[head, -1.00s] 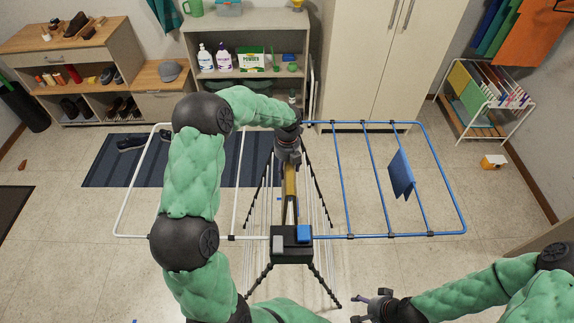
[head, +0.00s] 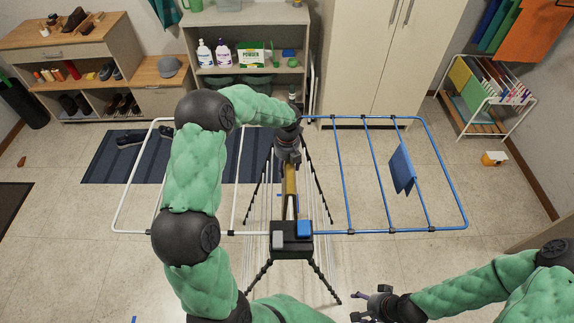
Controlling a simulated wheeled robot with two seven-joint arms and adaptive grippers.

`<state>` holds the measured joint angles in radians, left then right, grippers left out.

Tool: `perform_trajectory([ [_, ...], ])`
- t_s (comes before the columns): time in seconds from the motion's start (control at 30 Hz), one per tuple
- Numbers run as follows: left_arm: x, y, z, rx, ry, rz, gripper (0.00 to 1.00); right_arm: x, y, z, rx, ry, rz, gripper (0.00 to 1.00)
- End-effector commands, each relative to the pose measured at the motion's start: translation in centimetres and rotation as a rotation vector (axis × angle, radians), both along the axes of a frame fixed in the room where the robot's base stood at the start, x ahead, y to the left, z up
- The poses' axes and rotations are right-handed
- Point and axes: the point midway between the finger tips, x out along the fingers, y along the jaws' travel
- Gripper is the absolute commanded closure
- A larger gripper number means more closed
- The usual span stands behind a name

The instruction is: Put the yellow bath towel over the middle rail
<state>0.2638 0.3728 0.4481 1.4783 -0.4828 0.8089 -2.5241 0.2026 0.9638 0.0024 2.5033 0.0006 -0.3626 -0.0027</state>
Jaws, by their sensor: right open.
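The yellow bath towel (head: 290,180) shows as a narrow yellow strip along the middle of the drying rack (head: 291,240), below my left gripper. The middle rail under it is hidden, so I cannot tell how the towel lies on it. My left gripper (head: 288,158) points down at the far end of the towel. Its fingers are too hidden to tell whether they are open or shut on the towel. My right gripper (head: 368,303) is open and empty at the lower right, in front of the rack and apart from it.
The rack's blue wing (head: 445,175) spreads right with a blue cloth (head: 402,170) over one rail. Its white wing (head: 117,205) spreads left above a striped mat (head: 105,165). Shelves (head: 250,15) and a cabinet (head: 365,60) stand behind. Floor is clear at the front right.

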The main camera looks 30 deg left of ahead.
Motion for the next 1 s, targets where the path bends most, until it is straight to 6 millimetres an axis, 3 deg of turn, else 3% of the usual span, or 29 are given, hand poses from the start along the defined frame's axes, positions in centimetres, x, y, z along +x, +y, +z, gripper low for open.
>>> perform_trajectory([
  [0.03, 0.2, 0.1, 0.2, 0.002, -0.005, 0.001, 0.33, 0.0, 0.0, 0.0, 0.000, 0.000, 0.000, 0.26],
  [0.1, 0.1, 0.1, 0.2, 0.001, -0.004, 0.001, 0.14, 0.0, 0.0, 0.0, 0.000, 0.000, 0.000, 0.26],
  [0.43, -0.1, -0.1, -0.1, -0.001, 0.003, -0.001, 0.14, 0.0, 0.0, 0.0, 0.000, 0.000, 0.000, 0.26],
  [0.57, 0.0, 0.0, 0.6, 0.001, -0.001, 0.000, 0.14, 0.0, 0.0, 0.0, 0.000, 0.000, 0.000, 0.26],
  [1.0, 0.2, -0.1, 8.5, 0.001, -0.004, 0.000, 0.14, 0.0, 0.0, 0.0, 0.000, 0.000, 0.000, 0.26],
])
